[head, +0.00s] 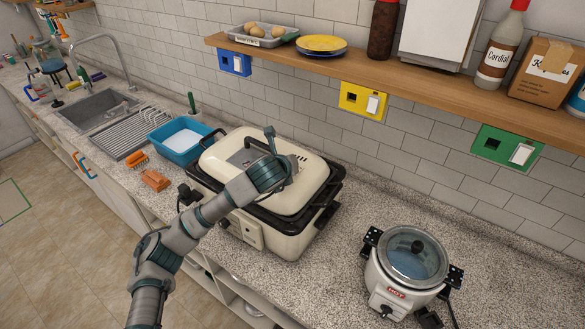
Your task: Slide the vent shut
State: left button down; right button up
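A cream roaster oven (240,232) with a domed lid (228,160) and black rim stands on the counter. Dark slots that look like the vent (303,157) show on the lid's upper right, just beside my wrist; how far they are open is too small to tell. My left arm (215,208) reaches up from the bottom left over the lid. The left gripper (270,137) is at the top of the lid, mostly hidden behind my own wrist, so its fingers and any contact cannot be made out. My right gripper is not in view.
A glass-lidded cooker (410,260) stands to the right. A blue basin (183,142), orange brushes (154,180) and a sink (95,108) are to the left. A wooden shelf (400,80) with bottles and boxes runs above.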

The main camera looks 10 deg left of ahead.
pick_arm(q)
jog(key=shift+r, duration=0.1)
jog(key=r+p, duration=0.1)
jog(key=r, duration=0.1)
jog(key=s+r+p, duration=0.1)
jog(key=r, duration=0.2)
jog(key=shift+s+a+r, duration=0.1)
jog(key=shift+a+r, duration=0.05)
jog(key=shift+r, duration=0.2)
dwell(0.4)
